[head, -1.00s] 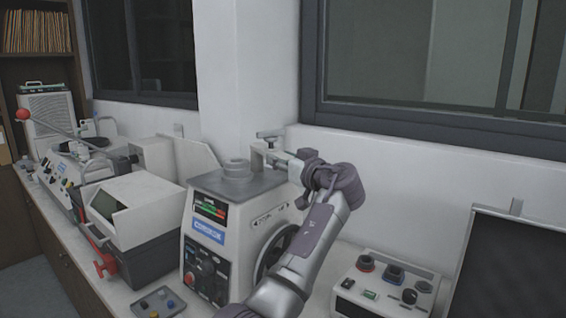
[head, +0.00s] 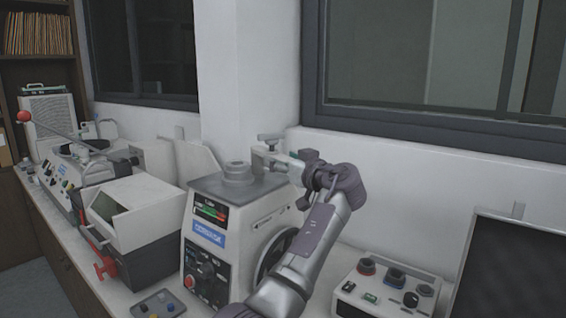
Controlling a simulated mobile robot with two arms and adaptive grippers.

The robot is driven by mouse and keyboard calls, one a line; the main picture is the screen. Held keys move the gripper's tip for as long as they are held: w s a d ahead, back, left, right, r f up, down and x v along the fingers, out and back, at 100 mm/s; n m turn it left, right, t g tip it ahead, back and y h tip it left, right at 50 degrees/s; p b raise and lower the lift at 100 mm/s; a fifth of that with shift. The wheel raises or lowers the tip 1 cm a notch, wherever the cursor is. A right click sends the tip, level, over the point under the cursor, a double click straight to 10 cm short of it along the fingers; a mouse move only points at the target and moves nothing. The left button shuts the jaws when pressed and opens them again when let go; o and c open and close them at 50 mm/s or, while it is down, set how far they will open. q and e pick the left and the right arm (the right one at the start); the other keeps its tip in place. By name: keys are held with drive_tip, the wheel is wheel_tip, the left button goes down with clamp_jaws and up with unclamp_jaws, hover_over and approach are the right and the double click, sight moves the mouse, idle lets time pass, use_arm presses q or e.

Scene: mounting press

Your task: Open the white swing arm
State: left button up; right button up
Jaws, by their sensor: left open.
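The mounting press (head: 217,232) stands on the bench, with a round grey cylinder mouth (head: 237,171) on its dark top plate. The white swing arm (head: 275,161) is at the back right of the top plate, with a small clamp knob above it. It stands to the right of the mouth, not over it. My left gripper (head: 304,166) is at the right end of the swing arm, open. My wrist hides part of its fingers, and I cannot tell whether they touch the swing arm. My right gripper is not in view.
A control box with knobs (head: 385,287) sits right of the press, beside a dark screen (head: 512,275). A white and dark machine with a red handle (head: 106,268) stands left. A small grey tray (head: 158,304) lies in front. The wall is close behind.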

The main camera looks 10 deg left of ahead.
use_arm(q)
wheel_tip(320, 180, up, 10)
drive_tip(key=shift+f, duration=0.15)
idle(0.3)
